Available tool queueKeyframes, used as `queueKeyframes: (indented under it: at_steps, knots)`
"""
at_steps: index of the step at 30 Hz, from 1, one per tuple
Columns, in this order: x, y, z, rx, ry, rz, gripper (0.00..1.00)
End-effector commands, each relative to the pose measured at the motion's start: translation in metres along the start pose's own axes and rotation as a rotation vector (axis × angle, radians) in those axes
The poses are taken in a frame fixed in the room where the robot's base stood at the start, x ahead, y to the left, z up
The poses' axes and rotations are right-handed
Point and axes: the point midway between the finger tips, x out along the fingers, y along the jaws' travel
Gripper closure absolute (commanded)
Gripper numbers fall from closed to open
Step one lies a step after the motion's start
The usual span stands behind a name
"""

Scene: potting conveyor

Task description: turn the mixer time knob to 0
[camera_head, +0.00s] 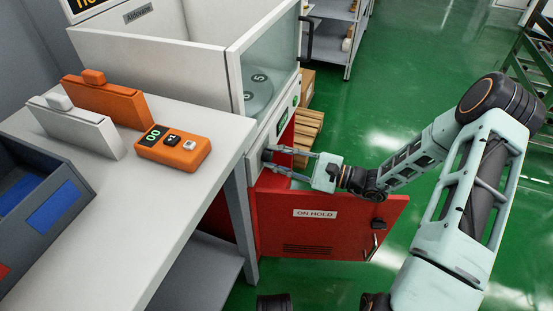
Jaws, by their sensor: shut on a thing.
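The mixer is a white cabinet with a glass-sided top (268,70) and a narrow front panel. A small dark knob (267,155) sticks out of that panel, above the red door. My gripper (276,158) reaches in from the right, with its fingers shut on the knob. The fingers hide part of the knob, and its pointer and scale cannot be read. A small green-lit display (282,122) sits on the panel above my gripper; its figures are too small to read.
A red door (330,238) marked "ON HOLD" lies below my gripper. A white table (135,205) at left bears an orange control box (173,152), orange and white cases, and a grey bin (55,170). Wooden pallets (308,128) stand behind my gripper.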

Motion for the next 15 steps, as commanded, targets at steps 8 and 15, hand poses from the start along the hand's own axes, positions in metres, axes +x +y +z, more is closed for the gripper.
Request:
queueKeyframes:
  at_steps: [8,15]
  knots:
    - [-0.0007,0.0000,-0.0015,-0.143,0.004,0.000,0.98]
    - [-0.0010,-0.0004,-0.0013,-0.194,0.004,0.001,0.98]
